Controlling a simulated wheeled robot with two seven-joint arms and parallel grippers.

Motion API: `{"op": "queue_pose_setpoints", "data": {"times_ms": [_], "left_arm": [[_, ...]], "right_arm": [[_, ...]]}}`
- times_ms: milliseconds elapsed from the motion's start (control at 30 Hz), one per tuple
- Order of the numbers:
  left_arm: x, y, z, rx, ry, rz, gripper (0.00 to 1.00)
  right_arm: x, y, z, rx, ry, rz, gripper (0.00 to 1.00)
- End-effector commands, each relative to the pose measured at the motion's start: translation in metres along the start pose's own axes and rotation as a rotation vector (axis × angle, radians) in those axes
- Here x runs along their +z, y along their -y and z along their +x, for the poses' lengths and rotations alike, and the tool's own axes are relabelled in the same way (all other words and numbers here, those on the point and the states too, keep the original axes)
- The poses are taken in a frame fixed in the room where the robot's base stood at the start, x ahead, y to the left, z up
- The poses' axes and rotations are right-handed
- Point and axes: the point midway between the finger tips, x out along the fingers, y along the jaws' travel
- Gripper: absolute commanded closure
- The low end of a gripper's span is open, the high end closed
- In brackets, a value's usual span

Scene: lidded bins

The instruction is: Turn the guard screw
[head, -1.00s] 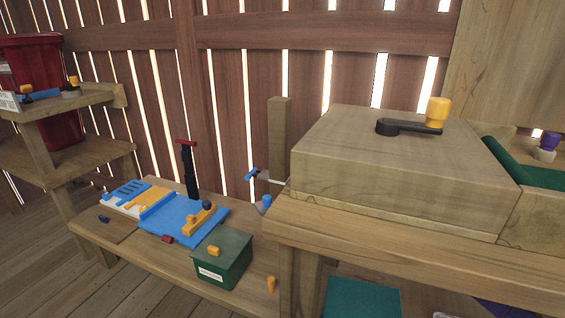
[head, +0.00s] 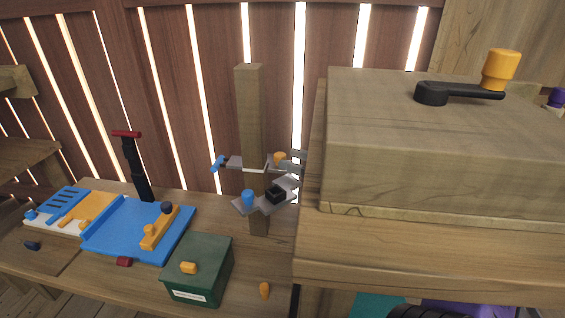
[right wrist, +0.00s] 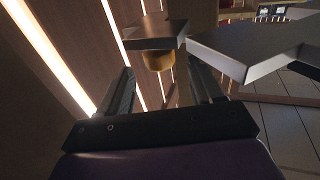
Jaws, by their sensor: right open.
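In the head view a grey metal fixture (head: 250,204) is at a wooden post (head: 250,115). It carries a small orange knob (head: 280,158), a black block (head: 276,194), a blue peg (head: 248,198) and a blue-ended rod (head: 217,163). In the right wrist view my right gripper (right wrist: 160,70) is open and empty. An orange knob (right wrist: 158,61) under a grey plate (right wrist: 155,33) shows beyond and between its fingers. I cannot tell whether they touch it. The right fingers are hard to separate from the grey parts in the head view. My left gripper is out of view.
A large wooden box (head: 430,150) with a black crank (head: 455,92) and yellow grip stands right of the fixture. On the lower bench are a green box (head: 198,268), a blue tray (head: 130,230) and a black post with a red top (head: 126,134). A slatted fence stands behind.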

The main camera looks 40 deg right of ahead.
Motion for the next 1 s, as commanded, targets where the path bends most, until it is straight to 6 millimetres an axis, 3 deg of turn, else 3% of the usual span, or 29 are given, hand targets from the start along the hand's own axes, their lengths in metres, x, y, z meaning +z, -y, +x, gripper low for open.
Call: {"op": "queue_pose_setpoints", "data": {"times_ms": [67,200,467,500,667,1000], "left_arm": [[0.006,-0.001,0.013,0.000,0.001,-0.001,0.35],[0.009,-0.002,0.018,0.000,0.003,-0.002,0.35],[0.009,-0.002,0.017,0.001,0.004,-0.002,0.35],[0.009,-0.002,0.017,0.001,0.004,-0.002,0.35],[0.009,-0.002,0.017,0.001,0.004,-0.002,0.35],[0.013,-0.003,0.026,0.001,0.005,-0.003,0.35]], "right_arm": [[0.005,0.000,0.015,-0.002,-0.001,-0.003,0.35],[0.003,0.001,0.031,-0.002,0.000,-0.002,0.35],[0.000,0.000,0.034,0.000,0.000,0.000,0.35],[0.000,0.000,0.034,0.000,0.001,0.001,0.38],[0.000,0.000,0.034,0.000,0.001,0.001,0.90],[0.003,-0.001,0.034,-0.026,0.001,0.001,0.90]]}}
